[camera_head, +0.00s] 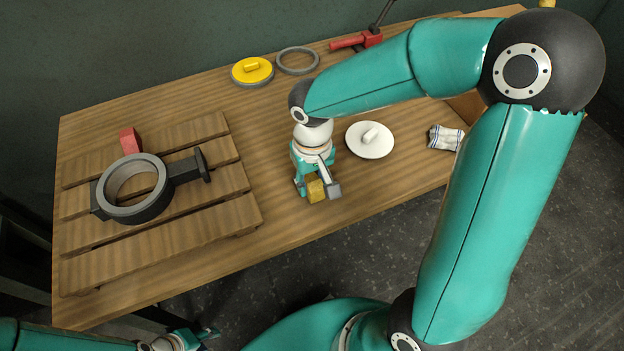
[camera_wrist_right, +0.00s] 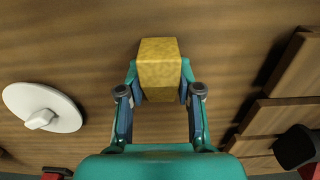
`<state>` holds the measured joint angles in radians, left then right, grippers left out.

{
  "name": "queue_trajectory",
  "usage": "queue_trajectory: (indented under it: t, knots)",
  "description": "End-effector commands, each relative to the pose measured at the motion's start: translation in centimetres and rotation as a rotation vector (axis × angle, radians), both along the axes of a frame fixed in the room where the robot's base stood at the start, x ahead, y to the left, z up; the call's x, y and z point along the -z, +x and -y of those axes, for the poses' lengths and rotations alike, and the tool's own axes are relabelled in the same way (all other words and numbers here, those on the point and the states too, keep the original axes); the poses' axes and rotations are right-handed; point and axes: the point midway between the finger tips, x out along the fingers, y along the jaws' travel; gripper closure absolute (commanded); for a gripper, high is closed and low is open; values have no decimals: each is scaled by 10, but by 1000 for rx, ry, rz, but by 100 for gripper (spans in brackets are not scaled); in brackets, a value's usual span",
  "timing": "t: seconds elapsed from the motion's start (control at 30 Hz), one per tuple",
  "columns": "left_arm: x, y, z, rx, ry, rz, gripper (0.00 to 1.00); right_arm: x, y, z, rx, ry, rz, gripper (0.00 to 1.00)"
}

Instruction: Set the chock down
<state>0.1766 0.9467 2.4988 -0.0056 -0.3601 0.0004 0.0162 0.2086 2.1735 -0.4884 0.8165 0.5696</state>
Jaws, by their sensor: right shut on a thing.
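The chock is a yellow block (camera_head: 315,190), held between the fingers of my right gripper (camera_head: 318,184) at the front middle of the wooden table. In the right wrist view the chock (camera_wrist_right: 158,62) sits between both fingertips of the shut gripper (camera_wrist_right: 159,90), with bare tabletop around it. I cannot tell whether its underside touches the table. My left gripper (camera_head: 190,340) is low at the bottom left, off the table's front edge, with no object visible in it; its opening is unclear.
A slatted wooden pallet (camera_head: 180,235) at the left bears a dark grey valve casting (camera_head: 143,208) and a red block (camera_head: 129,140). A white lid (camera_head: 370,140), a cloth (camera_head: 445,138), a yellow lid (camera_head: 252,71), a grey ring (camera_head: 297,60) and a red-handled tool (camera_head: 356,41) lie around. Tabletop between pallet and gripper is clear.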

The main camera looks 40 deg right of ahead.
Motion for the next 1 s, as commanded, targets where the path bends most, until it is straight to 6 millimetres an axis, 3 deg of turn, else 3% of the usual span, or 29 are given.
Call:
queue_trajectory:
  t: [0.37,0.4,0.57,1.0]
  knots:
    - [5,0,0,0,0,0,60,5,0,0,0,0,0,100]
    - [4,0,0,0,0,0,60,4,0,0,0,0,0,61]
    - [4,0,0,0,0,0,60,4,0,0,0,0,0,36]
    - [3,0,0,0,0,0,60,-5,1,0,0,-1,3,36]
